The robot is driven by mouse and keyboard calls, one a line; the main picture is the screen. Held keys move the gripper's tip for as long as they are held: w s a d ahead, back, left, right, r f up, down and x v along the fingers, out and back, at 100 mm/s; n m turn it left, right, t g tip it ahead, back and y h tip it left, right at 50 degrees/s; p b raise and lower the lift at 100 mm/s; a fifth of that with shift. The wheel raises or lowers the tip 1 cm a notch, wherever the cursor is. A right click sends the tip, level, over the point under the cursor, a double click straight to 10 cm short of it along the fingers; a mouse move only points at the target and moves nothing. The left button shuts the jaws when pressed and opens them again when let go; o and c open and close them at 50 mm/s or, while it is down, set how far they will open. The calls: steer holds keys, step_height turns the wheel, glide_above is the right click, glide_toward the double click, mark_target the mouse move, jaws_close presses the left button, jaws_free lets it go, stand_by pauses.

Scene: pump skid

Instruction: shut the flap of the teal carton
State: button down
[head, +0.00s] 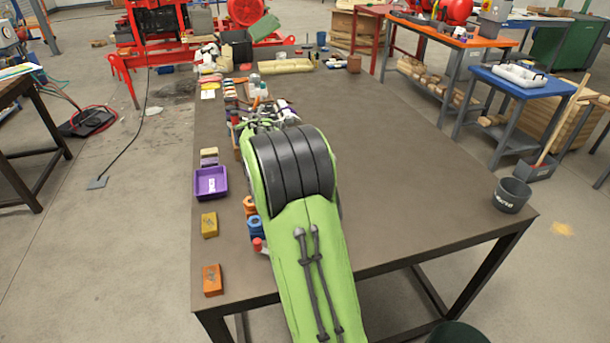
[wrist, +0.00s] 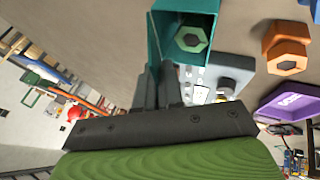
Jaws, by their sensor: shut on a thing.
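The teal carton (wrist: 206,17) is at the top middle of the wrist view. Its open side shows a green hexagonal piece (wrist: 192,40) inside. A teal panel (wrist: 154,42), which looks like the flap, stands along the left of the opening and runs down to my fingertips. My gripper (wrist: 161,72) is shut at the lower end of that panel; the exact contact is hard to see. In the head view my green arm covers the carton and the gripper.
An orange hexagonal piece (wrist: 287,48), a grey item (wrist: 236,70) and a purple tray (wrist: 285,103) lie near the carton. In the head view, yellow (head: 209,225) and orange (head: 212,280) blocks line the left edge. The table's right half is mostly clear, with a grey cup (head: 512,195) at its corner.

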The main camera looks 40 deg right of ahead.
steer(key=a+g+h, duration=0.1)
steer(key=h, duration=0.1)
steer(key=w+f+n+h+p, duration=0.1)
steer(key=shift+a+f+g+h, duration=0.1)
steer(key=shift+a+g+h, duration=0.25)
steer(key=shift+g+h, duration=0.05)
steer(key=shift+w+a+f+n+g+h+p, duration=0.15)
steer(key=shift+f+g+h, duration=0.1)
steer(key=shift+h, duration=0.35)
steer(key=shift+a+f+n+g+h+p, duration=0.1)
steer(key=shift+f+n+g+h, duration=0.15)
steer(key=shift+h, duration=0.35)
steer(key=shift+w+a+f+n+g+h+p, duration=0.1)
steer(key=shift+a+f+g+h, duration=0.15)
steer(key=shift+h, duration=0.35)
steer(key=shift+d+f, duration=0.1)
steer(key=c, duration=1.3)
jaws_free()
steer(key=shift+c, duration=0.2)
